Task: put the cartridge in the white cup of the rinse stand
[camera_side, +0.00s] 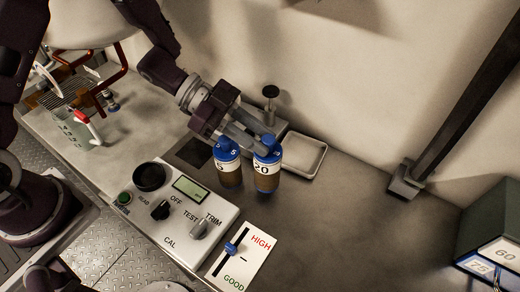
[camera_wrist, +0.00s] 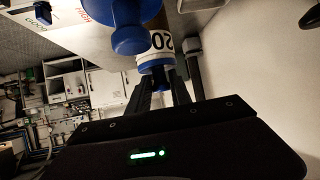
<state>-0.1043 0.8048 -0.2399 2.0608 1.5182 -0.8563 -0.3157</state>
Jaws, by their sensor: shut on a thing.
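Two brown cartridges with blue caps are side by side in the side view. One is marked 20 (camera_side: 267,168) and the other, to its left, is marked 5 (camera_side: 229,172). My gripper (camera_side: 258,141) is shut on the 20 cartridge near its blue cap. The 20 cartridge is roughly upright; I cannot tell whether its base touches the counter. In the wrist view the 20 cartridge (camera_wrist: 160,42) is between my fingertips (camera_wrist: 160,82). A blue cap (camera_wrist: 130,38) stands close in front of it there. I cannot make out a white cup of a rinse stand in either view.
A control panel (camera_side: 180,238) with knobs and a HIGH/GOOD slider card (camera_side: 253,262) lie in front. A shallow pale tray (camera_side: 318,163) is behind right of the cartridges. A grey block with a black knob (camera_side: 270,91) is behind. The counter on the right is clear.

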